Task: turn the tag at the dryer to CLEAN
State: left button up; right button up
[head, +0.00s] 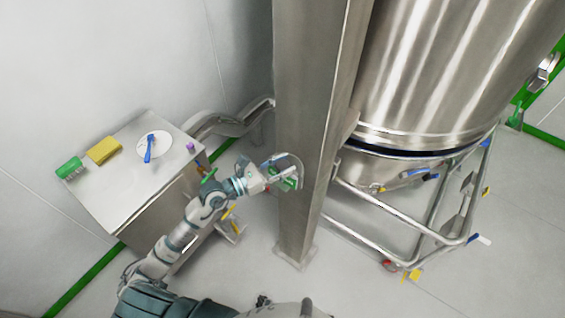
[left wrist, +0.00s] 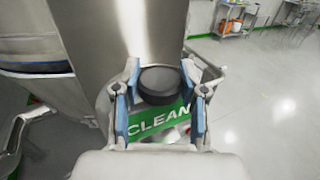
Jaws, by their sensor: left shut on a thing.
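The tag (left wrist: 160,123) is a green plate reading CLEAN, upright in the left wrist view, fixed by the steel column. It shows small and partly covered in the head view (head: 289,183). A round black knob (left wrist: 161,80) sits just above the lettering. My left gripper (left wrist: 160,92) has its blue-padded fingers on either side of the knob and is shut on it. In the head view the left gripper (head: 277,170) reaches the column's left side. My right gripper is in neither view.
The steel column (head: 305,110) stands before the large steel vessel (head: 445,70) and its tubular frame (head: 385,215). A steel cabinet (head: 110,200) at left carries a green brush (head: 69,168), yellow sponge (head: 103,150) and white disc (head: 163,143).

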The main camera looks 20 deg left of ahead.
pick_arm(q)
jog(key=shift+a+r, duration=0.1)
jog(key=o, duration=1.2)
jog(key=shift+w, duration=0.1)
jog(key=shift+c, duration=0.2)
jog(key=shift+s+a+f, duration=0.2)
jog(key=shift+s+a, duration=0.15)
jog(key=v, duration=1.1)
jog(key=shift+a+r, duration=0.1)
